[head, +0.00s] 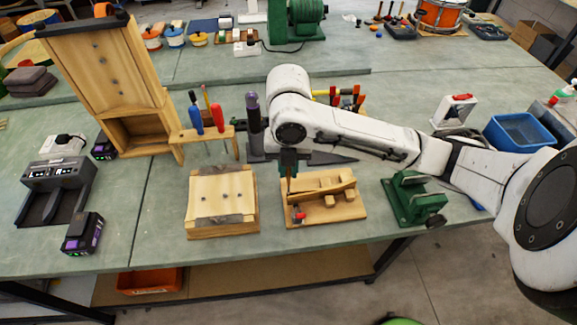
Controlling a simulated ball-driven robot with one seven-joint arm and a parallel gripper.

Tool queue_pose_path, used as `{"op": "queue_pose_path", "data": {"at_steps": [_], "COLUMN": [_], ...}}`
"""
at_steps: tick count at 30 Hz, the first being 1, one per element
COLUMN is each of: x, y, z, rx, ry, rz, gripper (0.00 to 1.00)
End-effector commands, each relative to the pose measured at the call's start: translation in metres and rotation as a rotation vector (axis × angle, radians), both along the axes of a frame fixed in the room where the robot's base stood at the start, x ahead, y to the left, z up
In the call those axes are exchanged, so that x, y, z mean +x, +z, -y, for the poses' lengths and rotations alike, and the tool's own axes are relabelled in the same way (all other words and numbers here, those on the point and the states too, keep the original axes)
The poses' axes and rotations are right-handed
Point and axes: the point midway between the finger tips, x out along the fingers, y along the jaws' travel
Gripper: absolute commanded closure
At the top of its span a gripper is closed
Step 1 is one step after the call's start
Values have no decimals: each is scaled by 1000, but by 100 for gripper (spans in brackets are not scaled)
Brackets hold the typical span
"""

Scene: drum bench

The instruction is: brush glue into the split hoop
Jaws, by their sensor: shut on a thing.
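The split hoop appears to be the curved wooden strip (322,190) on a wooden fixture board (350,212) at the front middle of the bench. The split itself is too small to make out. My gripper (289,172) points down over the left end of this fixture. It is shut on a thin upright stick, which looks like the glue brush (289,185). The brush's lower end is close to the strip's left end; I cannot tell whether they touch. A small red part (299,217) sits at the fixture's front left corner.
A wooden block with grey strips (222,193) stands just left. A green vise (413,199) stands right, with a blue bin (519,132) beyond it. A wooden tool rack (203,133) with upright screwdrivers stands behind left. Bare bench lies between the fixture and vise.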

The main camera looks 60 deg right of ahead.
Motion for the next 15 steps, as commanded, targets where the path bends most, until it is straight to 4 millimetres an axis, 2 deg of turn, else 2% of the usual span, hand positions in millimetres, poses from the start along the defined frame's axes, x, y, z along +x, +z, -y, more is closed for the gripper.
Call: {"op": "queue_pose_path", "data": {"at_steps": [15], "x": [0], "y": [-4], "z": [0], "rx": [0], "ry": [0], "rz": [0], "gripper": [100]}}
